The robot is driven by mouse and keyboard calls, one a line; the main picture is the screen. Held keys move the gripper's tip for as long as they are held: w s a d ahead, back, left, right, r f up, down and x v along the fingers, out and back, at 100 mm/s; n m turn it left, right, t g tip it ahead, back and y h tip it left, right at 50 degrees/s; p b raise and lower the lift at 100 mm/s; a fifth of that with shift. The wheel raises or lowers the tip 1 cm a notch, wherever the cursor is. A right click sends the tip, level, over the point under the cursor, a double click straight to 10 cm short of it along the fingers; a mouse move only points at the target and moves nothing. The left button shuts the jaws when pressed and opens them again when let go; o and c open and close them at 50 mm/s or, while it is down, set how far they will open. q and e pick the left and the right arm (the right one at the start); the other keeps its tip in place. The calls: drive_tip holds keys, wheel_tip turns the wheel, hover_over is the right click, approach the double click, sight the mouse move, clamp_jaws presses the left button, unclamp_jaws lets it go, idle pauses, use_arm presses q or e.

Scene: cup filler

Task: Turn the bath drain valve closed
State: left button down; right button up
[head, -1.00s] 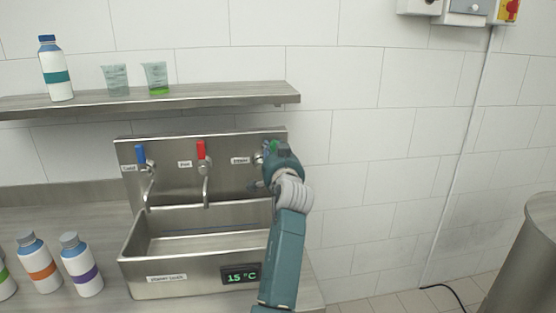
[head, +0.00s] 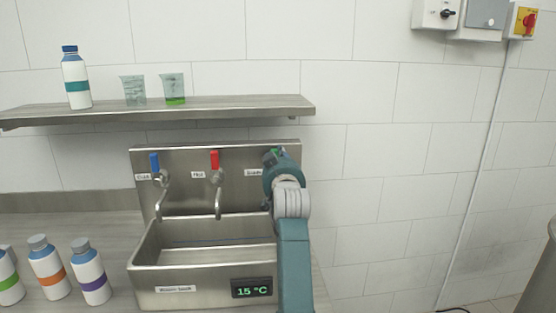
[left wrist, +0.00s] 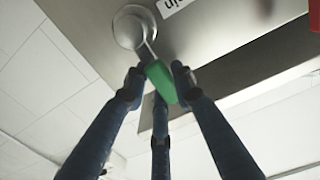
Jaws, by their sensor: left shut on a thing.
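The bath drain valve has a green lever (left wrist: 161,82) on a round metal hub (left wrist: 131,27), clear in the left wrist view. The lever slants down and right from the hub in that picture. My left gripper (left wrist: 156,78) has its blue fingers closed around the green lever. In the head view, my left gripper (head: 278,164) is at the right end of the steel back panel (head: 185,158), beside the drain label (head: 254,173). My gripper and arm hide most of the valve there. My right gripper is not in view.
A steel basin (head: 205,290) reading 15 °C sits below. A blue lever (head: 154,162) and a red lever (head: 214,159) stand upright to the left. A shelf (head: 240,106) runs above with a bottle (head: 76,80) and two beakers. Several bottles stand at lower left.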

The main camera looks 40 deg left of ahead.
use_arm(q)
drive_tip(key=shift+f, duration=0.2)
drive_tip(key=c, duration=1.4)
unclamp_jaws()
drive_tip(key=shift+r, duration=0.15)
drive_tip(key=shift+v, duration=3.8)
